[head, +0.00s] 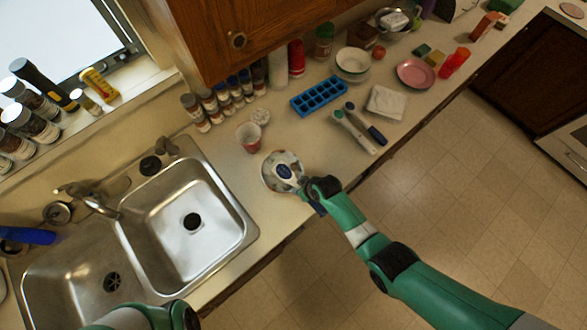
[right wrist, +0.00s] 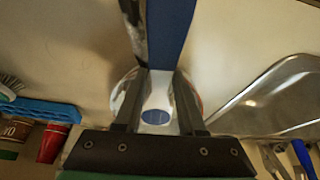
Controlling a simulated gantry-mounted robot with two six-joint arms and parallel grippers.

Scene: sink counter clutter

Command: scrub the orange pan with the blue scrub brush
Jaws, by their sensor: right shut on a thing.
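My right gripper (head: 300,186) is shut on the blue scrub brush (head: 285,172) at the counter's front edge, right of the sink. The brush has a white part with a blue oval, and its blue handle (right wrist: 171,35) rises in the right wrist view. The brush head is over the round pan (head: 268,181), whose inside looks pale grey. A reddish-orange edge of the pan (right wrist: 200,104) shows behind my fingers in the right wrist view. Whether the bristles touch the pan is hidden. Only part of my left arm shows at the bottom left; its gripper is out of view.
The double steel sink (head: 240,238) is left of the pan. A red-and-white cup (head: 249,137) stands just behind it. Spice jars (head: 220,104) line the wall.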

